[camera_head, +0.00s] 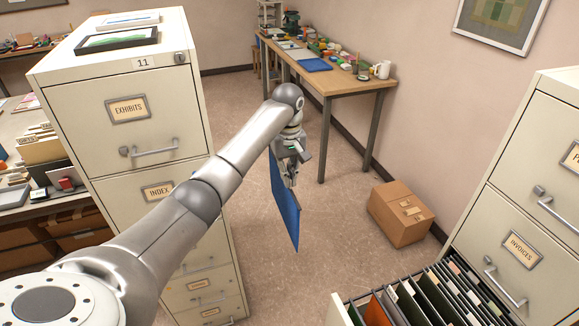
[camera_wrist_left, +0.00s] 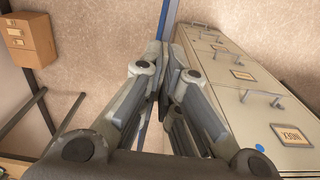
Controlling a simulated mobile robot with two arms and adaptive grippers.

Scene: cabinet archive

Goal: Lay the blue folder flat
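The blue folder (camera_head: 286,210) hangs upright, edge-on, below my left gripper (camera_head: 290,172) in the head view. My left gripper is shut on its upper part and holds it above the floor, between the left cabinet and the cardboard box. In the left wrist view the fingers (camera_wrist_left: 167,72) close on the folder (camera_wrist_left: 170,20), which shows as a thin blue strip. My right gripper is in neither view.
A filing cabinet (camera_head: 150,110) stands at left. A table (camera_head: 345,82) with many small items and a blue tray is at the back. A cardboard box (camera_head: 400,213) sits on the floor. An open drawer with files (camera_head: 425,300) is at lower right, by another cabinet (camera_head: 530,190).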

